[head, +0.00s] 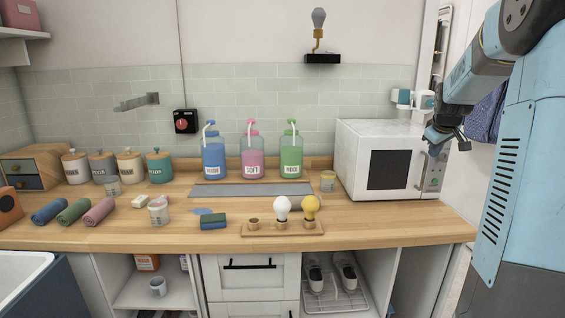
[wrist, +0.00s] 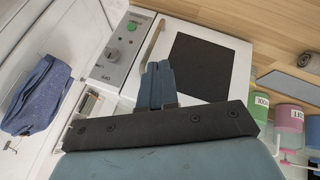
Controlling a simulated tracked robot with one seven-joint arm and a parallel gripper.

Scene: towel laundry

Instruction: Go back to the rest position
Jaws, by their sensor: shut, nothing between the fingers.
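My gripper (head: 447,136) is at the right of the head view, in front of the right side of the white microwave (head: 352,160). In the wrist view my gripper (wrist: 158,85) points at the microwave's front, with its blue fingers together and nothing between them. The microwave's door (wrist: 197,65) is closed, with a dark window, a handle and a control panel (wrist: 121,51). My fingers hide part of its front in the wrist view.
A blue cloth (wrist: 38,94) hangs right of the microwave. A wall lamp (head: 318,35) is above.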

